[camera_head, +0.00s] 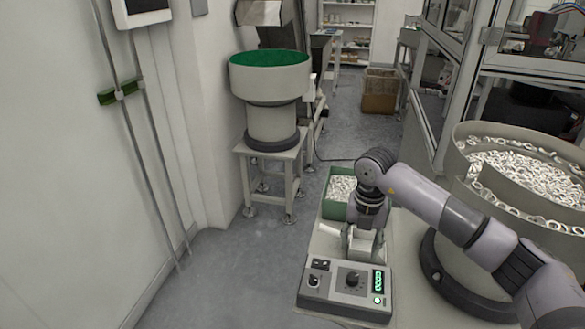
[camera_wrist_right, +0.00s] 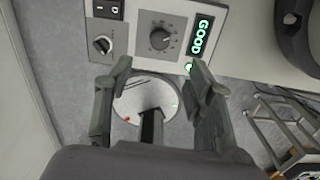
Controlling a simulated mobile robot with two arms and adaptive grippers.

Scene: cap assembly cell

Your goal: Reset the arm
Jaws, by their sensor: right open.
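My right arm reaches in from the right in the head view. Its gripper (camera_head: 361,243) points down just behind the control box (camera_head: 345,288) on the table. In the wrist view the right gripper (camera_wrist_right: 158,75) has its two fingers spread wide apart, with nothing between them. The control box (camera_wrist_right: 165,30) shows at the top of that view, with knobs, a switch and a lit green display reading GOOD. My left gripper is in neither view.
A green bin (camera_head: 336,188) of small pale parts stands behind the gripper. A large bowl (camera_head: 520,170) full of parts is on the right. A green-lined bowl feeder (camera_head: 270,78) stands on a table at the left. Open grey floor (camera_head: 235,265) lies left of the table.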

